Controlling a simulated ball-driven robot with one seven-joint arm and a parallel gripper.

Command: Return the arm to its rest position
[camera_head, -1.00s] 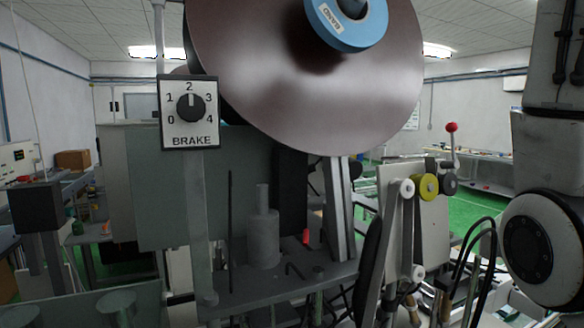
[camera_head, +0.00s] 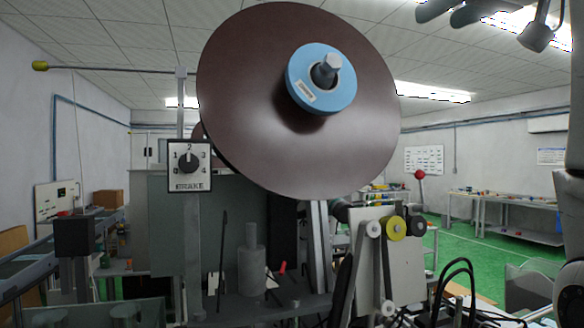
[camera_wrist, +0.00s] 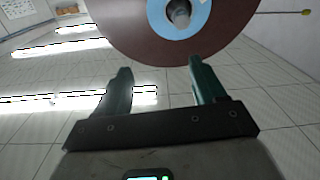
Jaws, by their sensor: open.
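My gripper (camera_wrist: 158,65) shows in the wrist view with its two dark green fingers spread apart and nothing between them. Dark parts at the top right of the head view look like the end of my arm, raised near the ceiling. Beyond the fingers in the wrist view is a large brown disc (camera_wrist: 130,35) with a blue ring (camera_wrist: 180,14) at its hub. The same brown disc (camera_head: 240,110) stands upright in the middle of the head view, with its blue ring (camera_head: 345,85). The fingers appear apart from the disc.
A brake dial panel (camera_head: 188,182) is on a post left of the disc, its knob near 2. A rod with a yellow tip (camera_head: 40,66) reaches left. Below are rollers, including a yellow one (camera_head: 396,228), and a red-knobbed lever (camera_head: 420,175). Green floor (camera_head: 470,245) lies open at right.

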